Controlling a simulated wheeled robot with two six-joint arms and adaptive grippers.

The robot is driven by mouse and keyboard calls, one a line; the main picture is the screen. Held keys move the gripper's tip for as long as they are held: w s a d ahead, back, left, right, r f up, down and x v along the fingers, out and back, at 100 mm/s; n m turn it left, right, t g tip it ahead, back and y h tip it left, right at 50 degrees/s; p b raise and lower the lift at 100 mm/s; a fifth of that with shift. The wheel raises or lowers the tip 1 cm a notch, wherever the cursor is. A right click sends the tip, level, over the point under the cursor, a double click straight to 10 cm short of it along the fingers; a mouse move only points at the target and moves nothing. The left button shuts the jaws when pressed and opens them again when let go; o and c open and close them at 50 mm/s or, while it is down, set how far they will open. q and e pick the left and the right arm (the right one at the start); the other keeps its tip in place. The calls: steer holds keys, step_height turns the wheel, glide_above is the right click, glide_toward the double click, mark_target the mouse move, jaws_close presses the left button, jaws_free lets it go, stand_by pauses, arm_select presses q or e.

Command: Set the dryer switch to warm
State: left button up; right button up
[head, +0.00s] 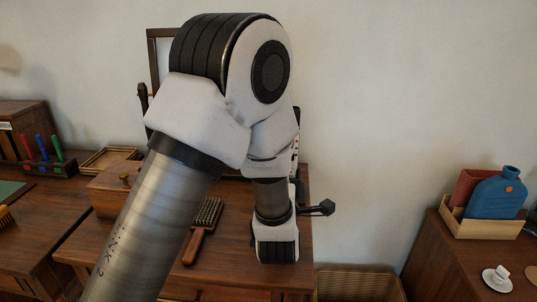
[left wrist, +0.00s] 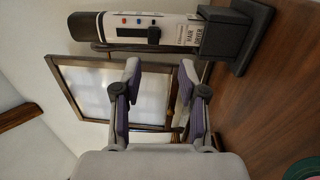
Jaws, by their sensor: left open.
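The hair dryer (left wrist: 177,30) lies sideways in the left wrist view, a white body with a dark end cap and a "HAIR DRYER" label, standing on a black base (left wrist: 240,42). Its black switch (left wrist: 153,34) sits at the base-side end of a dark slot, near small coloured marks. My left gripper (left wrist: 159,75) is open and empty, its fingertips apart from the dryer in the picture. In the head view my left arm hides most of the dryer; only a thin white strip (head: 296,152) shows. My right gripper is in neither view.
A framed mirror (left wrist: 115,95) stands behind the fingers. On the dresser lie a brush (head: 203,228) and a wooden box (head: 112,188). A pen rack (head: 45,165) is at left.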

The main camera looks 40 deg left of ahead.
arm_select(q)
steer(key=d+x, duration=0.1)
steer(key=x, duration=0.5)
steer(key=shift+w+r, duration=0.45)
steer(key=shift+r, duration=0.1)
jaws_close()
